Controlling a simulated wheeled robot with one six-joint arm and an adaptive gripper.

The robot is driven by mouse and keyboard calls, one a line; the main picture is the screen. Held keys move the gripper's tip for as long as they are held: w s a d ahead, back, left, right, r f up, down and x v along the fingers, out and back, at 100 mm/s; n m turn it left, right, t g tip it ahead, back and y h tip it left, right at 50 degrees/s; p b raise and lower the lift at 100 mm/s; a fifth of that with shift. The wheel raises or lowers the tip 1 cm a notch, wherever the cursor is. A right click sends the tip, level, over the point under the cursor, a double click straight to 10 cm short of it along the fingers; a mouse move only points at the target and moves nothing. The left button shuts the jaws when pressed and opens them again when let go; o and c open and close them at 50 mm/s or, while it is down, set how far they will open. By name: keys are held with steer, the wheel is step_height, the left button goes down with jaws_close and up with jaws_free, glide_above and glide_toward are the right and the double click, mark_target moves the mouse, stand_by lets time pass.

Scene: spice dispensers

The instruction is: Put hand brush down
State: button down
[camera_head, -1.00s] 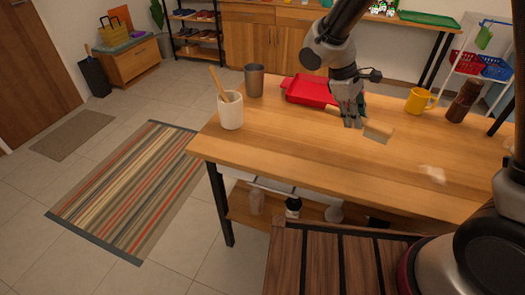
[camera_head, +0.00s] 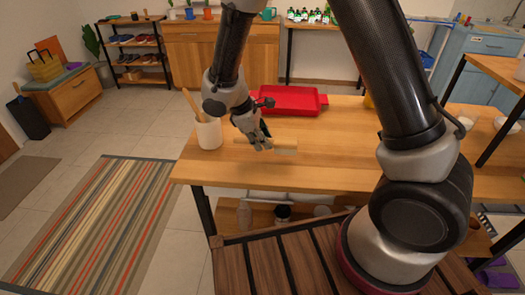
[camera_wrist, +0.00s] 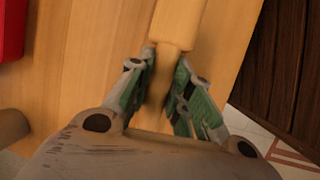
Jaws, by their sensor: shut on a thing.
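The hand brush (camera_head: 286,147) is a pale wooden piece with a broad end and a narrower handle. My gripper (camera_head: 262,144) is shut on its handle, low over the wooden table (camera_head: 340,155) near the front edge. The brush lies roughly level, its broad end to the right. I cannot tell whether it touches the tabletop. In the wrist view the brush (camera_wrist: 178,24) runs up from between the green-padded fingers (camera_wrist: 165,92), and its bristles are hidden.
A red tray (camera_head: 290,99) lies behind my gripper. A white cup with wooden utensils (camera_head: 209,134) stands at the table's left end. Tabletop right of the brush is clear up to my arm. A slatted wooden surface (camera_head: 270,265) is nearer, below.

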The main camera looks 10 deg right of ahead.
steer(key=shift+f, duration=1.95)
steer(key=shift+d, duration=0.1)
steer(key=c, duration=1.3)
jaws_free()
steer(key=shift+f, duration=0.1)
steer(key=v, duration=1.2)
steer(key=s+d+r+m+y, duration=0.2)
steer(key=s+d+r+m, duration=0.15)
steer(key=d+r, duration=0.45)
steer(key=s+d+r+m+y, duration=0.1)
steer(key=s+d+r+m, duration=0.25)
steer(key=d+r, duration=0.5)
steer(key=s+d+m+t, duration=0.1)
steer(key=s+d+m, duration=0.1)
steer(key=s+d, duration=0.1)
steer(key=s+d+r+m+t+y, duration=0.1)
steer(key=s+d+m, duration=0.1)
steer(key=s, duration=0.4)
steer(key=s+d+r+m+t, duration=0.1)
steer(key=s+d+m, duration=0.2)
steer(key=s+d, duration=0.1)
steer(key=shift+s+d+r+t+y, duration=0.2)
steer(key=shift+s+d+t+y, duration=0.1)
steer(key=shift+d, duration=0.25)
